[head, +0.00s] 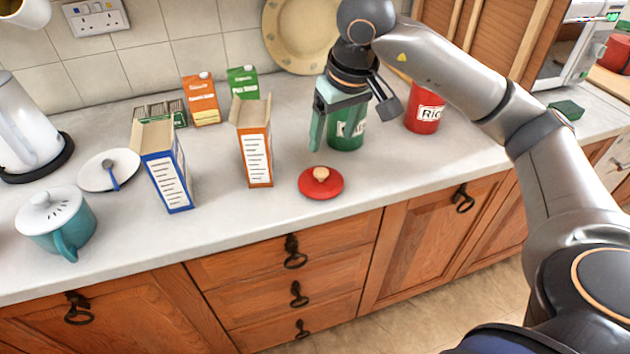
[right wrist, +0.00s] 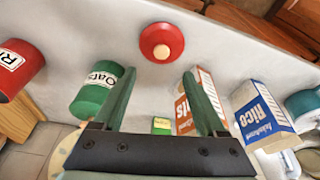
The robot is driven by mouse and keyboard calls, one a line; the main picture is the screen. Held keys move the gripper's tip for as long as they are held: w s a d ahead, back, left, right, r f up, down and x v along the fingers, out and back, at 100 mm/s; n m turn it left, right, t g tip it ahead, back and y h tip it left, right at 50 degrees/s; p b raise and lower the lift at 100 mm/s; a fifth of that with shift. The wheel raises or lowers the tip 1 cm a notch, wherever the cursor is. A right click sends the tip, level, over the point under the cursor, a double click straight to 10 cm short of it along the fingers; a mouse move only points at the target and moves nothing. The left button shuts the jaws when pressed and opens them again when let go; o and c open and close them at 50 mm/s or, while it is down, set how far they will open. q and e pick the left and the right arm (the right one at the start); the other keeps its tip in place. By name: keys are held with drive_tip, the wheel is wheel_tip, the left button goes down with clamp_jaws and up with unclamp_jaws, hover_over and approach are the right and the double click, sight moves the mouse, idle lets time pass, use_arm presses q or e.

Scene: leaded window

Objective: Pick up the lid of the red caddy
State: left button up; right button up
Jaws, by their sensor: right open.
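The red lid (head: 321,188), a round disc with a pale wooden knob, lies flat on the worktop near its front edge. In the right wrist view the lid (right wrist: 155,50) is beyond the fingertips, roughly centred between them. The red caddy (head: 425,118), with a partly hidden label, stands further back to the right; it also shows in the right wrist view (right wrist: 22,72). My right gripper (head: 320,146) has green fingers and is open and empty, above and behind the lid, apart from it. It also shows in the right wrist view (right wrist: 162,75). My left gripper is out of view.
A green caddy (head: 346,140) stands behind my right gripper, partly hidden by it. An orange open box (head: 256,155) and a blue one (head: 165,175) stand left of the lid. A teal pot (head: 62,222) and kettle (head: 22,130) are further left. The worktop right of the lid is clear.

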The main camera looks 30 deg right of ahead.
sight(321, 171)
drive_tip(key=x, duration=1.1)
drive_tip(key=shift+a+p, duration=0.15)
drive_tip(key=shift+p, duration=0.2)
clamp_jaws()
